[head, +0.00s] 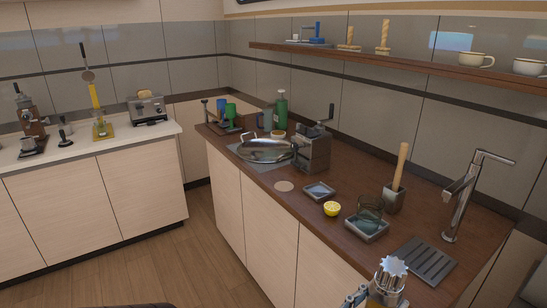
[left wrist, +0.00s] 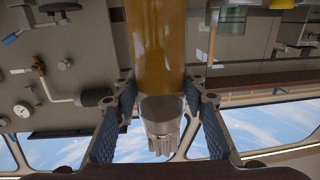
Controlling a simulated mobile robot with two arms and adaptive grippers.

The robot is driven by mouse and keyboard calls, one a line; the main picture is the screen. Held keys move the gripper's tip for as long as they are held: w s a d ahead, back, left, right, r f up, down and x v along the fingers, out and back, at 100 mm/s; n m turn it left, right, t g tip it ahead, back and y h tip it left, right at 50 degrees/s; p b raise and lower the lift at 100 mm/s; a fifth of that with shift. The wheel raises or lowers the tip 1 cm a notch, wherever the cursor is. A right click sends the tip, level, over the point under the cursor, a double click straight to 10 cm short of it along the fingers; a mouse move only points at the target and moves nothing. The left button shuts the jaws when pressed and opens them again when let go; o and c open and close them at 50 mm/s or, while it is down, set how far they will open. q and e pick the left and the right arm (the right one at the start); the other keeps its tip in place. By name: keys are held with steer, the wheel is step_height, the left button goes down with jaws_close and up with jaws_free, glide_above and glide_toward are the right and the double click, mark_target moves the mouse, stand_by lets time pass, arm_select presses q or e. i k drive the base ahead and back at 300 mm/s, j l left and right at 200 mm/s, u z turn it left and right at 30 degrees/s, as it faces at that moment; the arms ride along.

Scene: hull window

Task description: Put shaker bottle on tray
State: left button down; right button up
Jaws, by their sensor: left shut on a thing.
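My left gripper (head: 374,299) shows at the bottom edge of the head view, in front of the counter. It is shut on the shaker bottle (head: 391,268), whose fluted silver top points up. In the left wrist view the bottle's amber body (left wrist: 157,45) sits between the two blue-padded fingers of the gripper (left wrist: 163,110). A small square grey tray (head: 319,191) lies on the brown counter, and another tray (head: 352,232) holds a dark glass (head: 370,208). I cannot tell which tray the task means. My right gripper is not in view.
A slotted drain plate (head: 427,262) and a tap (head: 470,195) are near the bottle. A shelf (head: 400,73) runs above.

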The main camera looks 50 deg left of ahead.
mark_target(266, 149)
steer(key=i+j, duration=0.1)
steer(key=j, duration=1.6)
steer(key=i, duration=0.05)
